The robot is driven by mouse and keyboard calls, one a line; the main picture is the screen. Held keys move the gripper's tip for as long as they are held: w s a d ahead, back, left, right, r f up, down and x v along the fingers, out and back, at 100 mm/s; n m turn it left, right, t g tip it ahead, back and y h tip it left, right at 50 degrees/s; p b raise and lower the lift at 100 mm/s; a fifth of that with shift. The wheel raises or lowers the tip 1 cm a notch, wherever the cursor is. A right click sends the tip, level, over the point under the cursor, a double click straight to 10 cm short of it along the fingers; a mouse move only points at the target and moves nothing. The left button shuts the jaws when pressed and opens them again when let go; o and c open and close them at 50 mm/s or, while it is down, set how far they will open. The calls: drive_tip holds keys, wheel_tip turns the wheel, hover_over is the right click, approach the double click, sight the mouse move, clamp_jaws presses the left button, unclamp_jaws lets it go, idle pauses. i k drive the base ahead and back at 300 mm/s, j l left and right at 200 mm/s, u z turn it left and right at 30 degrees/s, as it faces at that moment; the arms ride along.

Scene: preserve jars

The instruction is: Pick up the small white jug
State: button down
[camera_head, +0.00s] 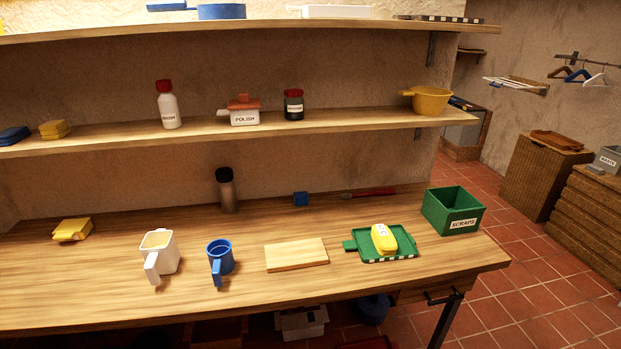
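A small white jug (161,252) stands upright on the wooden workbench (130,297), left of the middle. Its handle points toward the front, a little to the left. Its open top shows a tan inside. A blue mug (221,259) stands just to its right, apart from it, with its handle also toward the front. My gripper is not in this view.
A yellow block (73,230) lies left of the jug, and a dark-capped bottle (227,191) stands behind. A wooden board (296,254), green tray (402,253) and green scraps bin (453,210) are to the right. A shelf (330,122) overhangs the back. The bench front is clear.

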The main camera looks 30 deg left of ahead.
sight(160, 251)
drive_tip(key=u, duration=2.05)
